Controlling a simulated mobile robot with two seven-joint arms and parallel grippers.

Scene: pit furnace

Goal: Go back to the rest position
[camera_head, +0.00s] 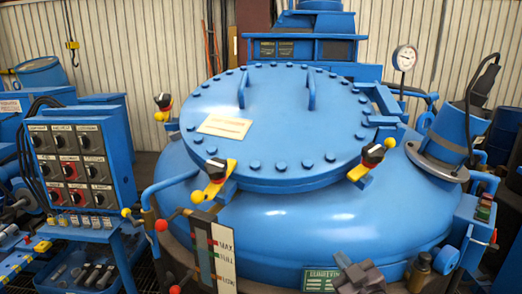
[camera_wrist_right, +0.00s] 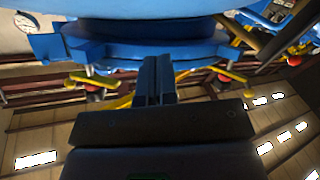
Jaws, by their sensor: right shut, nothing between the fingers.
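My right gripper (camera_head: 360,278) shows as a dark grey shape at the bottom edge of the head view, in front of the blue furnace (camera_head: 320,225). In the right wrist view its two fingers (camera_wrist_right: 156,78) are together, with nothing held between them. The fingers point toward the blue furnace body (camera_wrist_right: 150,10), which fills the top of that view. I cannot tell the exact gap between the gripper and the furnace. My left gripper is in neither view.
The round bolted lid (camera_head: 285,120) lies closed on the furnace, with several yellow-and-black clamps (camera_head: 373,155) around it. A level gauge (camera_head: 222,255) stands in front. A control box (camera_head: 80,160) is at left, a tilted cylinder (camera_head: 448,130) at right, a dial gauge (camera_head: 404,58) behind.

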